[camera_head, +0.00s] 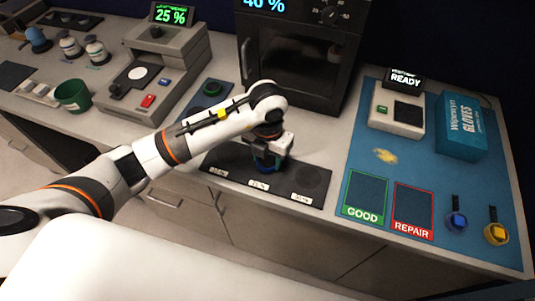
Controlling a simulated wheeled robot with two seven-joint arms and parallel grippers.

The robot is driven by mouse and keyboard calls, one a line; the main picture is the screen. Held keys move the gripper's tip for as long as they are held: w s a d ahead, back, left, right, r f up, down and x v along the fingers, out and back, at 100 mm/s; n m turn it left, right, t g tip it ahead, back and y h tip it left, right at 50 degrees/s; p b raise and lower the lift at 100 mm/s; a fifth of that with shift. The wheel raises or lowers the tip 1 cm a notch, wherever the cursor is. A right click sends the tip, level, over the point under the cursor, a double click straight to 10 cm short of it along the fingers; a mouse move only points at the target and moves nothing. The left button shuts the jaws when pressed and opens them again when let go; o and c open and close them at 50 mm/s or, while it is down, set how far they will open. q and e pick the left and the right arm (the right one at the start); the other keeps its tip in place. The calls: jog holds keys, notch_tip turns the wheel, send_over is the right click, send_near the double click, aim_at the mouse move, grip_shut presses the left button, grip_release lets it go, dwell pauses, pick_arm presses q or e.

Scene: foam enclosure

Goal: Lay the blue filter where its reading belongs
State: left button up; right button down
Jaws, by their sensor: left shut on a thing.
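My left gripper (268,154) reaches in from the left and is shut on the blue filter (263,164), which is mostly hidden by the fingers. It holds the filter at the middle part of a black strip (232,160), above the middle label, which seems to read 25 %. I cannot tell whether the filter touches the strip. The strip has labels along its front edge; the left and right ones are too small to read surely. The tester (160,70) at the back left has a green display (172,15) reading 25 %. My right gripper is not in view.
A dark oven (303,60) showing 40 % stands behind the strip. A blue mat (450,180) at right bears GOOD (366,195) and REPAIR (413,208) areas, a READY device (398,115) and a gloves box (462,126). A green cup (72,97) stands at left.

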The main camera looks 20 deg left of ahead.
aim_at(267, 160)
pick_arm(q)
jog(key=shift+f, duration=0.3)
jog(key=o, duration=1)
jog(key=shift+c, duration=0.2)
jog(key=shift+r, duration=0.15)
notch_tip(267, 160, up, 12)
jog(key=b, duration=0.1)
jog(key=shift+b, duration=0.4)
